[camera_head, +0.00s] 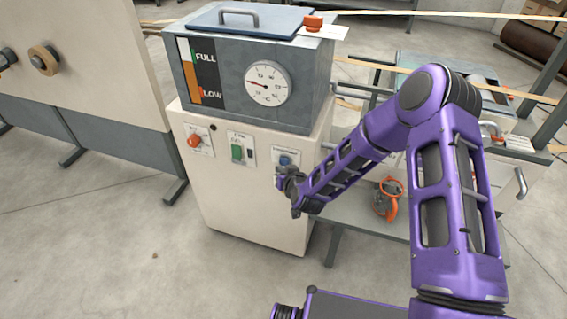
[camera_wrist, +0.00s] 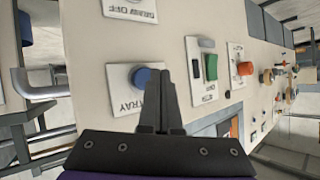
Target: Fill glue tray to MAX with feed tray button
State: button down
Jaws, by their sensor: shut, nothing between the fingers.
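A round blue button (camera_head: 285,160) sits on a white label plate on the front of the cream cabinet (camera_head: 250,215). In the wrist view the blue button (camera_wrist: 141,77) has a label of which "TRAY" is readable; the rest is hidden behind my fingers. My gripper (camera_head: 281,172) is shut and empty, close in front of the button. In the wrist view my gripper (camera_wrist: 160,73) has its fingers together, just right of the button; I cannot tell whether they touch it. I cannot make out the glue tray or a MAX mark.
A grey tank (camera_head: 225,102) with a FULL/LOW level strip (camera_head: 199,75) and a dial (camera_head: 269,83) stands on the cabinet. Green (camera_head: 236,152) and orange-red (camera_head: 194,141) controls sit left of the blue button. An orange object (camera_head: 388,200) lies on a low shelf to the right.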

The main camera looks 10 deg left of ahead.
jog(key=shift+w, duration=0.1)
jog(key=shift+w+b, duration=0.3)
jog(key=shift+b, duration=0.05)
jog(key=shift+w+d, duration=0.1)
jog(key=shift+w, duration=0.4)
dwell(7.0)
